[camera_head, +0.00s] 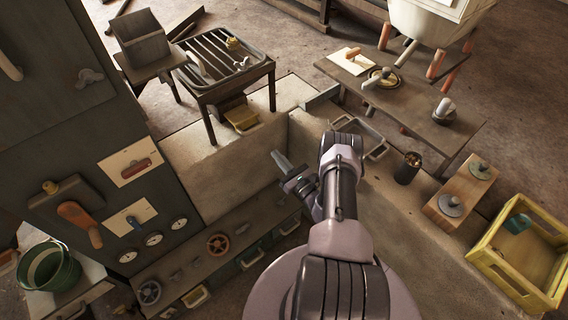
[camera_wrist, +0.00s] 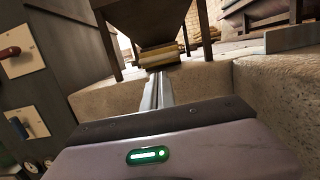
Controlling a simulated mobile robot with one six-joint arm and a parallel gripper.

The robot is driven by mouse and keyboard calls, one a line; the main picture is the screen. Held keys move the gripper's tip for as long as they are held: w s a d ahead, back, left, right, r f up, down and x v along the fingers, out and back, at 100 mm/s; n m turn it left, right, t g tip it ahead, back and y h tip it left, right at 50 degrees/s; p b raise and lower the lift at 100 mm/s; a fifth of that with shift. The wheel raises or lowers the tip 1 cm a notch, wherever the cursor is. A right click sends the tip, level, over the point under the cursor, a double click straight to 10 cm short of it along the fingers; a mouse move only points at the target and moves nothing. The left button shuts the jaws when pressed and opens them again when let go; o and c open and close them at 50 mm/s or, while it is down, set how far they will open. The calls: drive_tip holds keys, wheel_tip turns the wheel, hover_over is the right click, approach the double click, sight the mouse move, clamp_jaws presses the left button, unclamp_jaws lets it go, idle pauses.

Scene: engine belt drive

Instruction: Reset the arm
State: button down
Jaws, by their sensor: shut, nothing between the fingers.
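My arm rises from the lower middle of the head view and bends at its top. My gripper (camera_head: 279,158) points up and to the left over the stone-edged pit. Its fingers are closed together and hold nothing. In the wrist view the shut fingers (camera_wrist: 158,92) extend forward from a dark and pale housing with a lit green indicator (camera_wrist: 147,155). The fingertips appear in front of a stone ledge (camera_wrist: 205,82) and a yellow-edged drawer (camera_wrist: 160,55); whether they touch anything cannot be told.
A dark cabinet (camera_head: 80,150) with levers and gauges stands left. A slatted table (camera_head: 222,62) is behind the gripper. A wooden bench (camera_head: 400,100) with tools, a dark can (camera_head: 408,168) and a yellow crate (camera_head: 520,255) are right. A green bucket (camera_head: 50,268) is lower left.

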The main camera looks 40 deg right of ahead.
drive_tip(key=w+a+r+n+g+y, duration=0.2)
drive_tip(key=a+r+n+g+y, duration=0.5)
drive_tip(key=a+r, duration=0.5)
drive_tip(key=w+a+r+n+g+y, duration=0.2)
drive_tip(key=a+r+n+g+y, duration=0.2)
drive_tip(key=a+r+n+y, duration=0.8)
drive_tip(key=s+a+r+n+g+h, duration=0.75)
drive_tip(key=s+a+r, duration=0.4)
drive_tip(key=s, duration=0.35)
drive_tip(key=s+d+r+n+t+h, duration=0.1)
drive_tip(key=s+r+n+t+h, duration=0.1)
drive_tip(key=s+h, duration=0.2)
drive_tip(key=s+d+r+n+t+h, duration=0.2)
drive_tip(key=s+r+n+h, duration=0.1)
drive_tip(key=s, duration=0.4)
drive_tip(key=shift+s+n+h, duration=0.3)
drive_tip(key=shift+n+h, duration=0.05)
drive_tip(key=shift+h, duration=0.4)
